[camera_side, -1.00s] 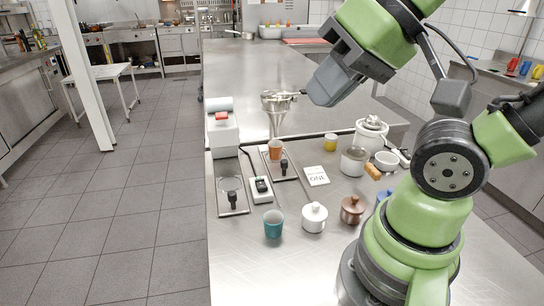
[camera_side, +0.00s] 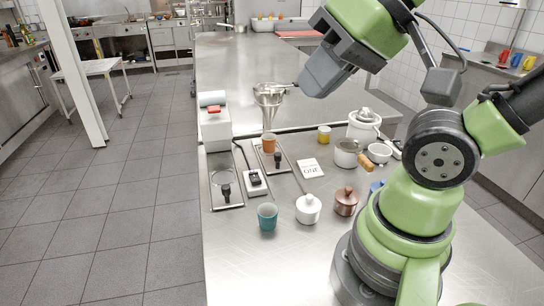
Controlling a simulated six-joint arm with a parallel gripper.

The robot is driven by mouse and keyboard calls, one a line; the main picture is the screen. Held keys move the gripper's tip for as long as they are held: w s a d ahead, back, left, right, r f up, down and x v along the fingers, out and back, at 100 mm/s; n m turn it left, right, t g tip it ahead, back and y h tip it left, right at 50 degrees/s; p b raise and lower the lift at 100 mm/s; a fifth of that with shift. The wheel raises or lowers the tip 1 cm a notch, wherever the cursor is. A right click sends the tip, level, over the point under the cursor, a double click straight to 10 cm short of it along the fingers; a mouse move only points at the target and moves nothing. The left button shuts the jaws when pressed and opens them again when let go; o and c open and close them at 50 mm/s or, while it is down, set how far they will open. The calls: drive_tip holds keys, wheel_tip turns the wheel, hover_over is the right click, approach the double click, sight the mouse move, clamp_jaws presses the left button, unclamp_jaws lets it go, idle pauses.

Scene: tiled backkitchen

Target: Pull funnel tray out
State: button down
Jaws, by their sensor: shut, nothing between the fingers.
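The steel funnel (camera_side: 269,97) stands on the counter. A flat funnel tray (camera_side: 285,166) with a black handle lies in front of it, and an orange cup (camera_side: 268,146) stands on the tray's back end, below the funnel. My gripper (camera_side: 305,90) is shut and empty. In the picture it is right of the funnel's top and well above the tray. Its tips are near the end of the funnel's side arm; I cannot tell whether they touch.
A second tray (camera_side: 226,204) lies to the left, by a white dispenser (camera_side: 215,128). A small black-and-white device (camera_side: 256,183) sits between the trays. A teal cup (camera_side: 267,217), white pot (camera_side: 307,210) and brown pot (camera_side: 345,202) stand nearer. A card (camera_side: 310,168) lies right of the funnel tray.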

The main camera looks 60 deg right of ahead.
drive_tip(key=c, duration=1.8)
unclamp_jaws()
drive_tip(key=shift+c, duration=0.2)
drive_tip(key=o, duration=0.4)
drive_tip(key=shift+w, duration=0.1)
drive_tip(key=shift+c, duration=0.2)
drive_tip(key=o, duration=0.3)
drive_tip(key=shift+w+d+m, duration=0.1)
drive_tip(key=shift+w+m, duration=0.2)
drive_tip(key=shift+m, duration=0.1)
drive_tip(key=shift+o, duration=0.9)
drive_tip(key=w+d+m+g, duration=0.1)
drive_tip(key=w+d+m, duration=0.2)
drive_tip(key=w+m, duration=0.2)
drive_tip(key=shift+w+d+f+m+g, duration=0.25)
drive_tip(key=shift+w+f+m+g, duration=0.1)
drive_tip(key=shift+w+m, duration=0.1)
drive_tip(key=m+g+y, duration=0.1)
drive_tip(key=m+g, duration=0.1)
drive_tip(key=m, duration=1.6)
hover_over(278, 154)
drive_tip(key=s+d, duration=0.3)
wheel_tip(278, 154, down, 18)
drive_tip(key=f, duration=0.1)
drive_tip(key=x, duration=0.8)
drive_tip(key=shift+w+a+f, duration=0.2)
drive_tip(key=shift+a, duration=0.1)
